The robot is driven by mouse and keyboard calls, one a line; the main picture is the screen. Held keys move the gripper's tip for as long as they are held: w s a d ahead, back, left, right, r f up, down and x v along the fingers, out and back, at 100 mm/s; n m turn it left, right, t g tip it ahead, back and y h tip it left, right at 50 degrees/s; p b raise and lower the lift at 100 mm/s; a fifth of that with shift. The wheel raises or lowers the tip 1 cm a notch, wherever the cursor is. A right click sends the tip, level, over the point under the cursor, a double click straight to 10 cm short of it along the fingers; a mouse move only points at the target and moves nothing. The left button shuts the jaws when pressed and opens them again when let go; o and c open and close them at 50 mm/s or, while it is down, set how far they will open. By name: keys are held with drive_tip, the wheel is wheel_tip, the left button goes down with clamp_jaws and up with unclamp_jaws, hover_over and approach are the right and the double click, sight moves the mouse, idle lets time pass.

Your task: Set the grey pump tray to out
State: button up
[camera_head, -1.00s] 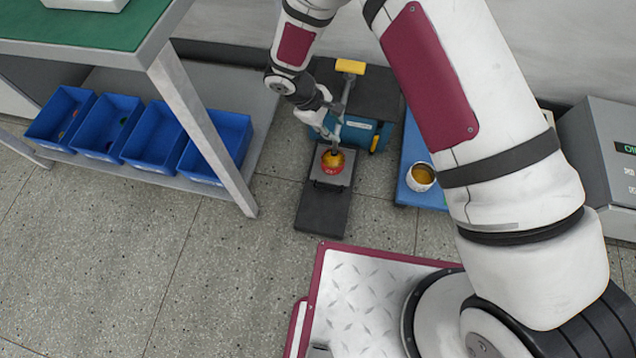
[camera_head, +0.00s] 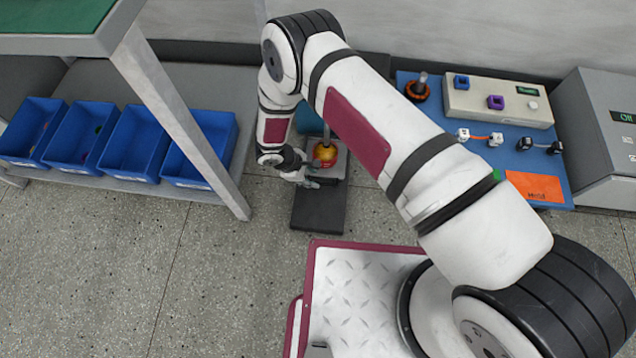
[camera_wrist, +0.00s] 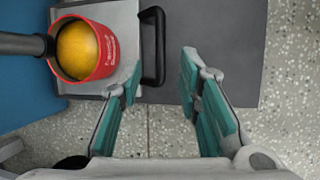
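The grey pump tray (camera_head: 341,165) sits at the pump end of a dark base plate (camera_head: 318,212), whose front part is bare. In the wrist view the tray (camera_wrist: 120,22) has a black bar handle (camera_wrist: 158,46) on its edge facing the bare plate (camera_wrist: 215,40). A red cup with yellow contents (camera_wrist: 88,50) stands on the tray; it also shows in the head view (camera_head: 325,153). My gripper (camera_head: 310,178) is low beside the tray's front. In the wrist view my gripper (camera_wrist: 158,82) is open and empty, its fingers on either side of the handle's near end.
A dark round tube end reaches over the cup. The blue pump body is mostly hidden behind my arm. A workbench with several blue bins (camera_head: 130,140) stands left. A blue board (camera_head: 480,148) with small parts lies right, beside a grey box (camera_head: 605,135). The floor in front is clear.

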sight(321, 183)
drive_tip(key=b+x, duration=0.2)
drive_tip(key=x, duration=0.4)
clamp_jaws()
